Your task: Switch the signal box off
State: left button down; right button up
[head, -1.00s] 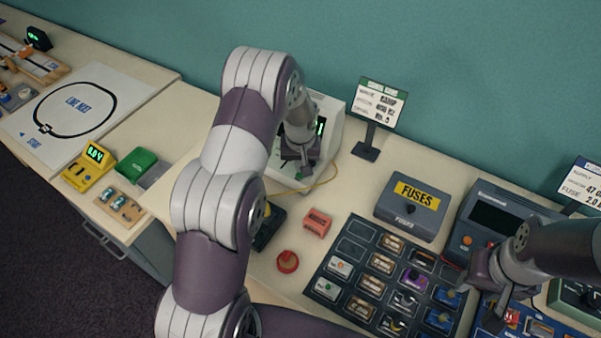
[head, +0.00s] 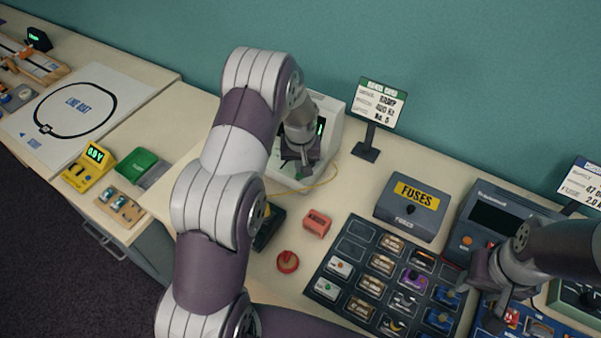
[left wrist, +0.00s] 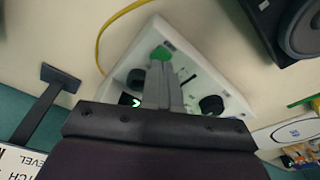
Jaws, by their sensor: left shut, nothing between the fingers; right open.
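The signal box is a white box (head: 333,108) at the back of the bench, partly hidden behind my left arm, with a green display strip showing. In the left wrist view its white panel (left wrist: 208,78) carries a green button (left wrist: 161,53), dark knobs and a small green-lit display. My left gripper (head: 300,166) is in front of the box; in the left wrist view its fingers (left wrist: 160,68) are shut and empty, with their tips at or just short of the green button. I cannot tell whether they touch. My right gripper (head: 492,306) is open over the right end of the bench.
A card stand (head: 378,108) is right of the box, and a yellow cable (head: 322,184) lies before it. A fuse box (head: 411,205), a compartment tray (head: 352,249), an orange block (head: 317,222) and a red knob (head: 288,261) are nearby. A dark round-faced device (left wrist: 298,28) is near the box.

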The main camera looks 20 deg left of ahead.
pick_arm(q)
jog(key=shift+f+b, duration=0.55)
jog(key=shift+f, duration=0.25)
dwell(0.9)
notch_tip(320, 180, up, 10)
jog(key=p, duration=0.7)
dwell(0.4)
